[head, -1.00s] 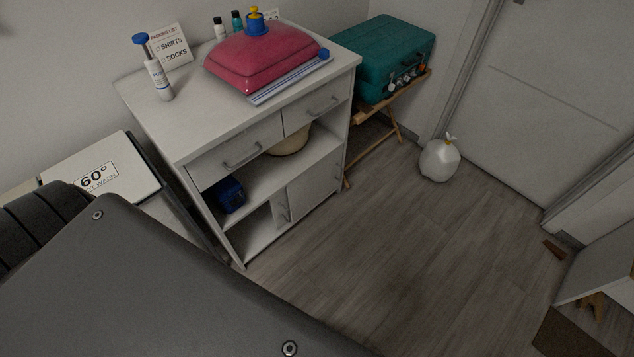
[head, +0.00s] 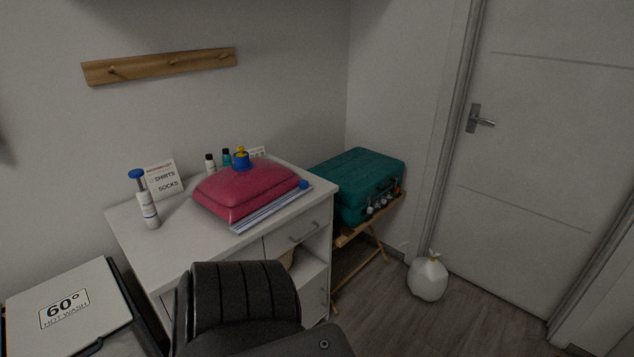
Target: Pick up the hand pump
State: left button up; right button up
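Neither gripper is in view.
A sign card (head: 163,180) stands close behind the pump, and small bottles (head: 211,164) stand behind the bag. A white hamper (head: 65,310) marked 60° is at the lower left. A teal suitcase (head: 356,182) rests on a wooden stand. A white bag (head: 428,279) sits on the floor.

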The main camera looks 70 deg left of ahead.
aim_at(145, 198)
jog(key=k, duration=2.55)
jog(key=u, duration=0.1)
jog(key=i, duration=1.8)
